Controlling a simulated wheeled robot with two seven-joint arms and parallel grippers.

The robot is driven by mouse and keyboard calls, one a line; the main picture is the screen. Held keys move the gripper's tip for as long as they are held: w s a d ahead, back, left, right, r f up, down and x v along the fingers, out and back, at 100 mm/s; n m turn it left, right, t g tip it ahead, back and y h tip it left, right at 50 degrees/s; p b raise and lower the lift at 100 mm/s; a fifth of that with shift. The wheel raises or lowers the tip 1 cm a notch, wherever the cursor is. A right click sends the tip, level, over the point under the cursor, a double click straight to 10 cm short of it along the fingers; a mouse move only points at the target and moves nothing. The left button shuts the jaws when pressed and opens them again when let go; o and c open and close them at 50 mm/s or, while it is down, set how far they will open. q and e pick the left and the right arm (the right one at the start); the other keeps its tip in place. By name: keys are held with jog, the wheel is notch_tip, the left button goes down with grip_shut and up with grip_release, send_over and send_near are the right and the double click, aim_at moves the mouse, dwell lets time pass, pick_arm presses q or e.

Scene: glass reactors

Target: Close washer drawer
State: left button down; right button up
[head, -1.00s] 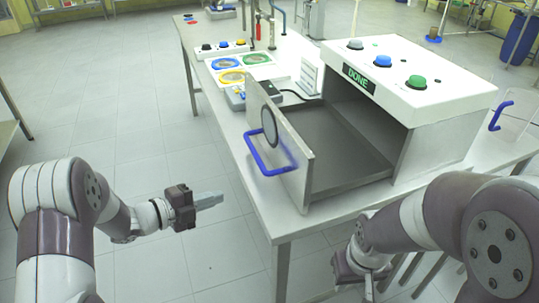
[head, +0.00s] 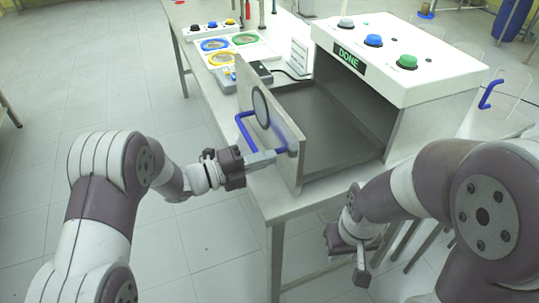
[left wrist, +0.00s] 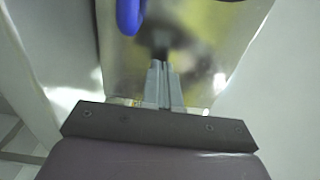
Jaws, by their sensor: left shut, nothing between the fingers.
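The washer (head: 440,85) is a white box on the table with a lit "DONE" display. Its metal drawer (head: 340,130) is pulled out toward the left. The drawer front (head: 270,105) bears a blue handle (head: 243,129) and a dark round disc. My left gripper (head: 268,157) is shut, with its fingertips at the drawer front near the handle's near end. In the left wrist view, the shut fingers (left wrist: 160,85) point at the metal panel, with part of the blue handle (left wrist: 130,15) above them; contact is unclear. My right gripper (head: 357,258) is low, in front of the table; its fingers are unclear.
Gray, blue and green buttons top the washer. Behind the drawer, the table holds colored rings (head: 215,44), a button strip (head: 208,30) and a white rack (head: 299,57). Another blue handle (head: 490,93) stands at the right. Open floor lies left of the table.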

pick_arm(q)
jog(key=shift+w+d, duration=0.15)
jog(key=shift+d, duration=0.5)
pick_arm(e)
jog(key=shift+r, duration=0.1)
pick_arm(q)
jog(key=shift+d, duration=0.1)
